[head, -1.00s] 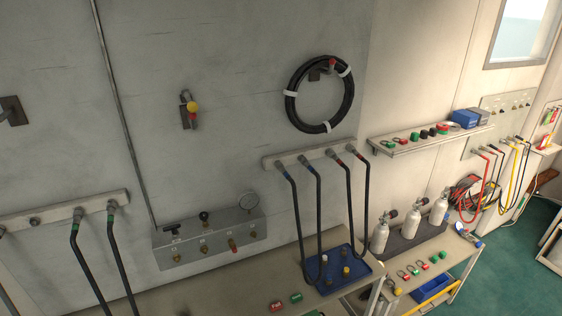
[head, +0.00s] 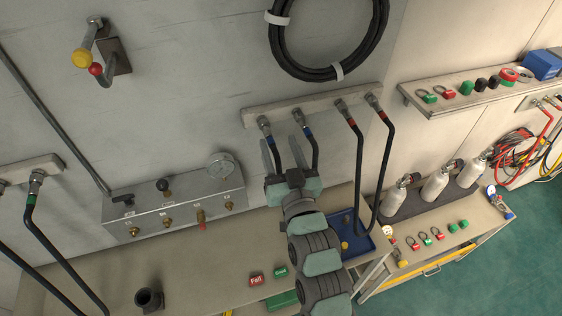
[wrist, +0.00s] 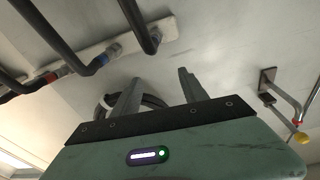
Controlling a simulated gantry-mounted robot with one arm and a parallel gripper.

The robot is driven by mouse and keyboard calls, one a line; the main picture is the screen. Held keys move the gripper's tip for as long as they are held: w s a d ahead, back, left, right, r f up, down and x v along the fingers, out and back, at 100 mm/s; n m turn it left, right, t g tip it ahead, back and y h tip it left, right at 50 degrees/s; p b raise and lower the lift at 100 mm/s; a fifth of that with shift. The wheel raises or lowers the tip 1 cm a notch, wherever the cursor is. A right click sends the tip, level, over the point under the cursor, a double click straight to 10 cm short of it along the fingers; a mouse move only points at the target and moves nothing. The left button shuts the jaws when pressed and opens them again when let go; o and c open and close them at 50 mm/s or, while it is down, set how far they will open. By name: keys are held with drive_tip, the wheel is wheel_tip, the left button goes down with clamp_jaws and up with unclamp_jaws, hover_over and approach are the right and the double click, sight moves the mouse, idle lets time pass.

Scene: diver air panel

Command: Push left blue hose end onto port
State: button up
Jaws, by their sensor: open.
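The left blue-banded hose end (head: 267,129) sits at a metal fitting on the white wall rail (head: 320,104); whether it is fully seated cannot be told. Its black hose hangs down behind my gripper. The second blue-banded hose (head: 313,150) is just to its right. My gripper (head: 281,143) is open and empty, fingers pointing up at the rail, just below the left blue hose end. In the head view the hose shows between the fingers. In the wrist view the fingers (wrist: 158,85) look apart from the nearest hose (wrist: 138,22), which passes above them.
Two red-banded hoses (head: 358,170) hang to the right. A grey valve panel (head: 180,200) with gauge and brass ports is at left. A coiled black hose (head: 330,72) hangs above. A blue tray (head: 372,243) and tags lie on the bench (head: 200,275).

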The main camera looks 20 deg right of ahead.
sight(269, 137)
drive_tip(key=f+g+b, duration=0.1)
drive_tip(key=b, duration=0.2)
drive_tip(key=f+n+g+y+b, duration=0.1)
drive_tip(key=f+b, duration=0.1)
drive_tip(key=shift+w+f+n+g+b, duration=0.2)
drive_tip(key=shift+n+g+b, duration=0.1)
drive_tip(key=shift+g+b, duration=0.1)
drive_tip(key=shift+w+a+f+b, duration=0.15)
drive_tip(key=shift+w+b, duration=0.25)
drive_tip(key=shift+b, duration=0.85)
drive_tip(key=p+x, duration=0.1)
drive_tip(key=x, duration=0.1)
drive_tip(key=p+x, duration=0.1)
drive_tip(key=x, duration=0.3)
drive_tip(key=shift+w+r+p, duration=0.3)
drive_tip(key=shift+w+p, duration=0.1)
drive_tip(key=shift+w+f, duration=0.15)
drive_tip(key=shift+w, duration=0.5)
clamp_jaws()
